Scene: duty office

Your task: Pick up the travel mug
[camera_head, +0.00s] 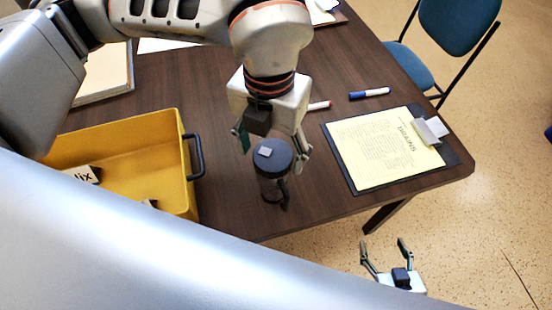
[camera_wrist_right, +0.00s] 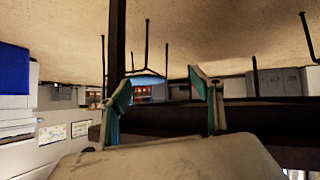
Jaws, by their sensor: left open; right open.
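The travel mug (camera_head: 272,170) stands upright on the dark wooden table, near its front edge. It is dark with a black lid and has a handle at its lower right. My left gripper (camera_head: 271,145) is open above it, with one finger on each side of the lid. I cannot tell whether the fingers touch the mug. My right gripper (camera_head: 386,250) is open and empty, low in front of the table and away from the mug. In the right wrist view its two fingers (camera_wrist_right: 165,105) are spread with nothing between them.
A yellow crate (camera_head: 185,165) with a black handle stands left of the mug. A clipboard (camera_head: 385,150) with a yellow sheet lies to the right. A blue chair (camera_head: 455,30) stands beyond the table (camera_head: 235,215).

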